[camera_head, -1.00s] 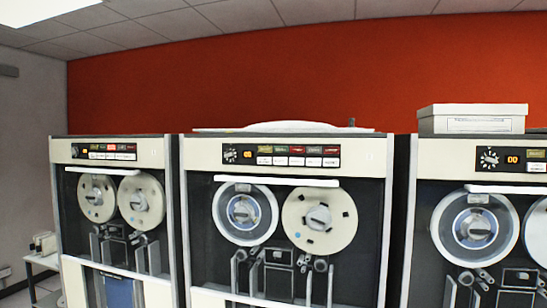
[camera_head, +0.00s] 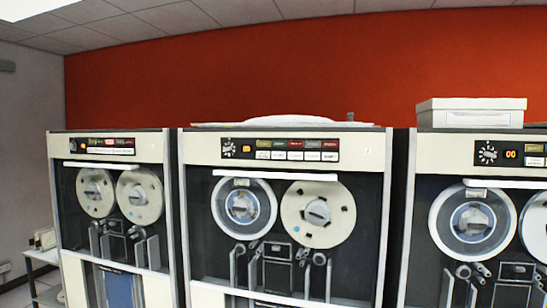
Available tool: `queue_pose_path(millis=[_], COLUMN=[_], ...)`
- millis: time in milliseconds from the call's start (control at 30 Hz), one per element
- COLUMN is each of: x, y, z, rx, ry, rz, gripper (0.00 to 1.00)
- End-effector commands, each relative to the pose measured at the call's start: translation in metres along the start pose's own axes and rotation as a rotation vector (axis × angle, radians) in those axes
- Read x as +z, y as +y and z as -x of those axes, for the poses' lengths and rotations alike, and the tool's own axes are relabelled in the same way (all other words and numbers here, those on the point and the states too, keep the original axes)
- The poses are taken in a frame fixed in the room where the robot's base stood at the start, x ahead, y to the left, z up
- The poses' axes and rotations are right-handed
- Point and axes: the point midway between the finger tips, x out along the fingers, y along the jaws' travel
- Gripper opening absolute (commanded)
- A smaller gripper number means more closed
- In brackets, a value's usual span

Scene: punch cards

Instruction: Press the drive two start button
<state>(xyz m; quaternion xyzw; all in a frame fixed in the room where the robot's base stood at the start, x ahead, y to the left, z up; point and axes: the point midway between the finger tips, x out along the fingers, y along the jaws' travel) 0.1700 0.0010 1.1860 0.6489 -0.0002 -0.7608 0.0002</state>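Three tape drives stand in a row: a left drive (camera_head: 107,255), a middle drive (camera_head: 283,272) and a right drive (camera_head: 470,255) cut off by the frame. Each has a dark control strip near its top. The middle drive's control panel (camera_head: 280,149) has a round dial (camera_head: 228,148), an orange display and rows of small coloured and white buttons (camera_head: 311,156). The button labels are too small to read, so I cannot tell which is the start button or which drive is numbered two. My gripper is not in view.
A white box (camera_head: 472,113) sits on top of the right drive, and a pale flat object (camera_head: 287,121) lies on the middle drive. A small white table (camera_head: 42,256) stands at the far left. A red wall (camera_head: 270,75) is behind.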

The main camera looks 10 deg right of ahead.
Motion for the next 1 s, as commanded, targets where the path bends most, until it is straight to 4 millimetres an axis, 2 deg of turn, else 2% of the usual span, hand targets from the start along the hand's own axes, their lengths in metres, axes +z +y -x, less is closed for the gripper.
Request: queue_pose_path(millis=[33,300,1000], x=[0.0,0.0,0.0], y=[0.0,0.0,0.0], z=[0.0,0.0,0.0], rx=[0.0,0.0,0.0], ry=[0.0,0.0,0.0], rz=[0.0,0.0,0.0], gripper=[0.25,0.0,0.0])
